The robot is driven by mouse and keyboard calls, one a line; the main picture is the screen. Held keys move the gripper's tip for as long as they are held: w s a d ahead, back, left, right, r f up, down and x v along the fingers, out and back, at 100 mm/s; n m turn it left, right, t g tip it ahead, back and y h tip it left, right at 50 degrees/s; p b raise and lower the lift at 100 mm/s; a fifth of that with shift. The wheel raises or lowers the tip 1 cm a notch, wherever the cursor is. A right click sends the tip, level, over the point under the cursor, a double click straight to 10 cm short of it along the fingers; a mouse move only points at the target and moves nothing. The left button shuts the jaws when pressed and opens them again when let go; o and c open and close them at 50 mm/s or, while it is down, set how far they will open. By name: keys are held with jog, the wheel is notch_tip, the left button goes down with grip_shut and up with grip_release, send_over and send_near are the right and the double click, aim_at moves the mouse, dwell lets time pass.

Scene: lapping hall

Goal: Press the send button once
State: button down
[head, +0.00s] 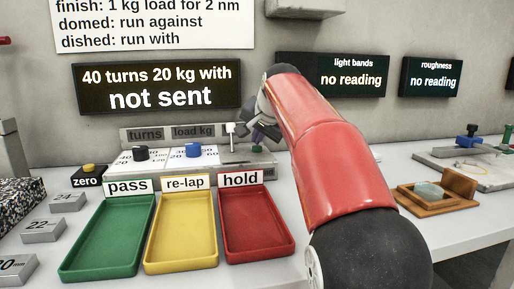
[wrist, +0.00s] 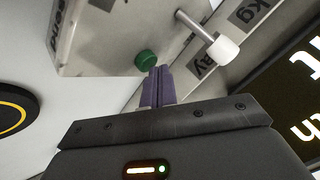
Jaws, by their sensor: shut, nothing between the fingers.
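The send button is a green round button (wrist: 146,59) in the wrist view, on the pale side of the control box beside a partly cut-off "send" label (wrist: 60,14). My gripper (wrist: 160,70) has its purple fingers together and empty, with the tips right by the button; I cannot tell if they touch it. The wall display (head: 160,88) reads "40 turns 20 kg with not sent".
A white-tipped lever (wrist: 223,50) stands close beside the fingers. The box also bears a black knob (head: 140,153) and a blue knob (head: 193,150). Green (head: 66,272), yellow (head: 150,268) and red (head: 229,258) trays lie in front. A zero button (head: 89,169) is at left.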

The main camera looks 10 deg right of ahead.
aim_at(258, 148)
jog(key=shift+f, duration=0.5)
jog(key=shift+r, duration=0.1)
dwell(0.4)
jog(key=shift+r+p, duration=0.75)
jog(key=shift+r, duration=0.15)
notch_tip(258, 148, up, 5)
jog(key=p, duration=0.5)
dwell(0.4)
